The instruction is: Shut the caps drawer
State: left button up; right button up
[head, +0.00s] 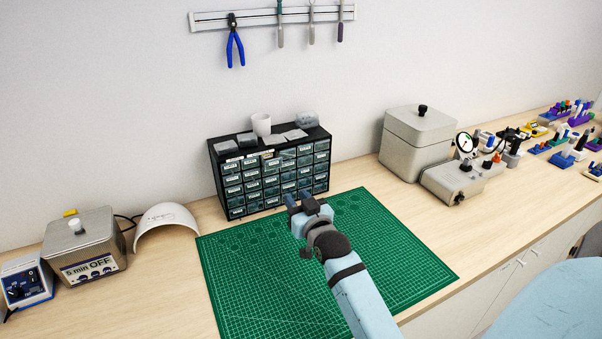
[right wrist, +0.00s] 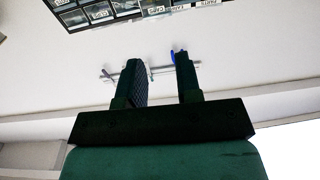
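The black drawer cabinet (head: 214,170) stands against the wall at the back of the green mat, with rows of small labelled clear-fronted drawers. The labels are too small in the head view to pick out the caps drawer surely. A paler edge shows at an upper-middle drawer (head: 288,154); I cannot tell how far it stands out. My right gripper (head: 305,199) is in front of the cabinet's lower right part, apart from it. In the right wrist view the gripper (right wrist: 161,68) has its fingers apart with nothing between; part of the cabinet (right wrist: 100,12) shows at the top edge.
A white cup (head: 261,124) and small trays stand on the cabinet. The green cutting mat (head: 240,280) is bare around my right arm. A grey box (head: 420,140) and gauge unit (head: 465,180) stand to the right, a heater unit (head: 85,245) and white shell (head: 167,218) to the left.

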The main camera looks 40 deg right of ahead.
aim_at(277, 171)
jog(key=p+x, duration=0.1)
jog(key=x, duration=1.2)
jog(key=shift+d+f+g+h+p, duration=0.3)
jog(key=shift+d+f+g+p, duration=0.05)
jog(key=shift+d+g, duration=0.05)
jog(key=shift+w, duration=0.1)
grip_shut()
